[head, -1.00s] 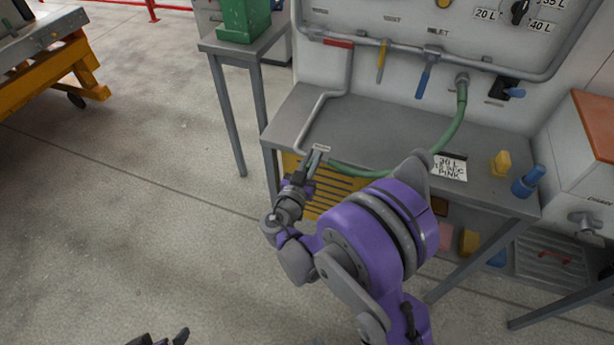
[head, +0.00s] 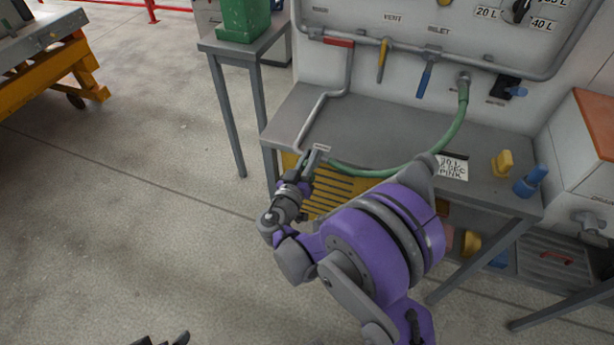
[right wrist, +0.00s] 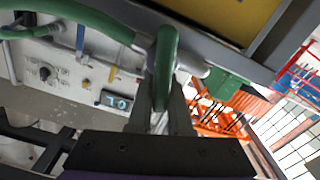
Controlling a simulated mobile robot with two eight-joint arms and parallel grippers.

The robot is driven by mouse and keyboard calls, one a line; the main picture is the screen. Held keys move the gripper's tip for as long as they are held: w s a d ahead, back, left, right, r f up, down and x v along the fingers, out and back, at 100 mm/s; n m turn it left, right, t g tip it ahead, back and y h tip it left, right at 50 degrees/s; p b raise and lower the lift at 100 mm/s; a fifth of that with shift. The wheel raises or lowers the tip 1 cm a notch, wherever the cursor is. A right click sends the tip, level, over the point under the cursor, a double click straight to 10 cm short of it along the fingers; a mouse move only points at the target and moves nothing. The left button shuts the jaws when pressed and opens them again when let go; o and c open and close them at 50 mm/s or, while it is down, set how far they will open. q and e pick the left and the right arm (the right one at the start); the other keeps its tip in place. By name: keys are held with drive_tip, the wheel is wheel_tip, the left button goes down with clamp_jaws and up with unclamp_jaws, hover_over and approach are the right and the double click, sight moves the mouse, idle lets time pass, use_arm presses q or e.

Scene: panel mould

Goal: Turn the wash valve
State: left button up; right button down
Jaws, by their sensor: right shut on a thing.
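Several valve handles sit on the pipe of the white panel (head: 400,30): a red one (head: 339,43), a yellow one (head: 382,60) and a blue one (head: 426,76). A black valve with a blue tip (head: 508,87) sits further right. I cannot read which label says wash. My right gripper (head: 310,163) is at the bench's front left edge, shut on the green hose (head: 447,133), which also shows between its fingers in the right wrist view (right wrist: 165,60). Dark finger tips of my left gripper (head: 165,340) show at the bottom edge, mostly cut off.
A grey pipe (head: 322,102) runs down from the red handle across the bench (head: 385,120) to its front edge, close to my right gripper. The floor (head: 130,200) at left is clear.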

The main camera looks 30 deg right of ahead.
drive_tip(key=shift+w+a+f+n+b, duration=0.1)
drive_tip(key=shift+n+b, duration=0.1)
drive_tip(key=shift+n, duration=0.35)
drive_tip(key=shift+w+a+f+n+b, duration=0.1)
drive_tip(key=shift+n+b, duration=0.05)
drive_tip(key=shift+n, duration=1)
drive_tip(key=shift+a, duration=0.1)
